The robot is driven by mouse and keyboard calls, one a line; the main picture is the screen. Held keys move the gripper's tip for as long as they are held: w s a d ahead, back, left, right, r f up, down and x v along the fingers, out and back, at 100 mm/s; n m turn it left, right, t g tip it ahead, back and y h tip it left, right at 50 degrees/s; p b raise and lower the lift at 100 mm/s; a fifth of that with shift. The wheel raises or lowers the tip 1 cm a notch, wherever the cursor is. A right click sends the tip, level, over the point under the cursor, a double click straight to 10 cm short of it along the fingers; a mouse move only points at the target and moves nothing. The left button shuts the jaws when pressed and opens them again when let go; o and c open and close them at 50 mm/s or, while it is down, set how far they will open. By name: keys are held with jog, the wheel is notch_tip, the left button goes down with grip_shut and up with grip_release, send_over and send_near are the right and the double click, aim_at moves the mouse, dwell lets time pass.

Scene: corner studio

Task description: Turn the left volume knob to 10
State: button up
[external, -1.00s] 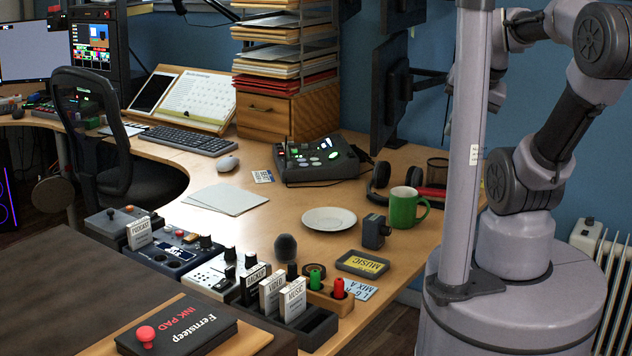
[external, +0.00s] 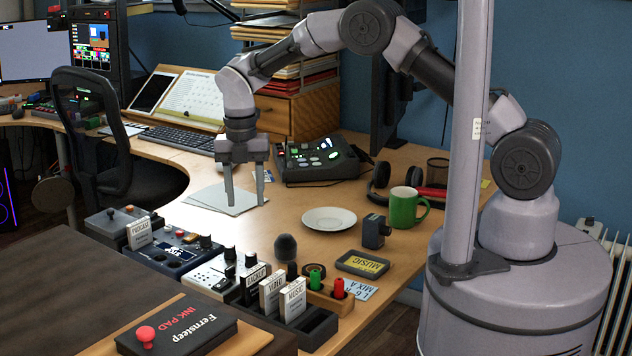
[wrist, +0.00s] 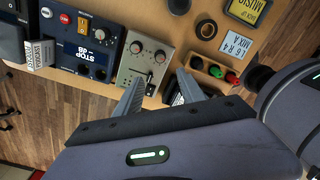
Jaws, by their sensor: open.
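A beige control panel (external: 212,277) sits in the row of devices at the desk's front edge. Two dark knobs stand on it, one at left (external: 230,255) and one at right (external: 250,259); both also show in the wrist view, with red marks, as one knob (wrist: 136,47) and the other (wrist: 160,57). Their scale and any number are too small to read. My gripper (external: 246,204) is open and empty, pointing down above the desk behind the panel, apart from the knobs. In the wrist view its fingers (wrist: 158,78) are spread near the panel's edge.
A blue device (external: 165,252) with a display and more knobs stands left of the panel. A dark microphone-like ball (external: 286,247), upright cards (external: 292,299) and a wooden holder (external: 325,296) stand close on the right. A white plate (external: 329,219) and green mug (external: 405,207) are farther right.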

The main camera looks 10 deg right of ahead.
aim_at(251, 254)
jog(key=f+b, duration=0.4)
jog(key=f, duration=1)
jog(key=shift+d+f+b, duration=0.1)
jog(key=shift+d+b, duration=0.1)
jog(key=shift+b, duration=0.15)
grip_shut()
